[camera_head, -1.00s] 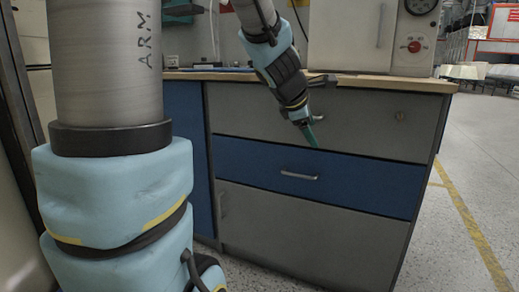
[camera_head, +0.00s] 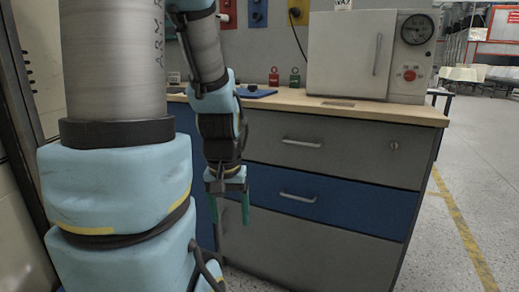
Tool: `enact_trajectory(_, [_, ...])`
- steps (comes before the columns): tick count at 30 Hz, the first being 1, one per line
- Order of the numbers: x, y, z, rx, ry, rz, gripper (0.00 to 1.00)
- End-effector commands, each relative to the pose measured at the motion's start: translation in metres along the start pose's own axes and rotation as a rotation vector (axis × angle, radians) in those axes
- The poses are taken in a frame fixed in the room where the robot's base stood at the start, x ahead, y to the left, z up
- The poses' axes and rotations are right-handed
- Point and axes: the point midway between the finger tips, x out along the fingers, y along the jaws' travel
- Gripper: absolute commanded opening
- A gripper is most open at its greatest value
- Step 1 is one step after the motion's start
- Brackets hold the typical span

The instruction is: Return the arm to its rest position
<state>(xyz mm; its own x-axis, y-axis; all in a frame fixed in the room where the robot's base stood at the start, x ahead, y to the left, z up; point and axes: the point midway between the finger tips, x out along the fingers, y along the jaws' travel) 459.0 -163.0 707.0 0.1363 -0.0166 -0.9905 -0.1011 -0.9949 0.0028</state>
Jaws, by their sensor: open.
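My gripper (camera_head: 230,205) hangs pointing down in front of the cabinet, left of the drawer handles. Its two green fingers are apart, and nothing shows between them. My arm (camera_head: 218,110) comes down from the top of the view, close to the column on the left. The upper part of the arm is partly hidden behind that column.
A cabinet with a grey top drawer (camera_head: 345,148) and a blue drawer (camera_head: 350,205) stands close behind my gripper, both drawers shut. A white oven-like box (camera_head: 345,60) sits on its wooden top (camera_head: 410,112). Open floor (camera_head: 480,180) lies to the right.

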Motion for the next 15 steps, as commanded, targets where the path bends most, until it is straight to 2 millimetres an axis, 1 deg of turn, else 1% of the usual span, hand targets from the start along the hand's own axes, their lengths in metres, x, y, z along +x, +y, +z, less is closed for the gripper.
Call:
enact_trajectory(1, [-0.033, 0.000, -0.005, 0.000, 0.001, 0.000, 0.74])
enact_trajectory(6, [-0.088, 0.001, -0.013, -0.001, 0.001, 0.000, 0.74])
enact_trajectory(15, [-0.180, 0.001, -0.025, -0.001, 0.001, 0.001, 0.74])
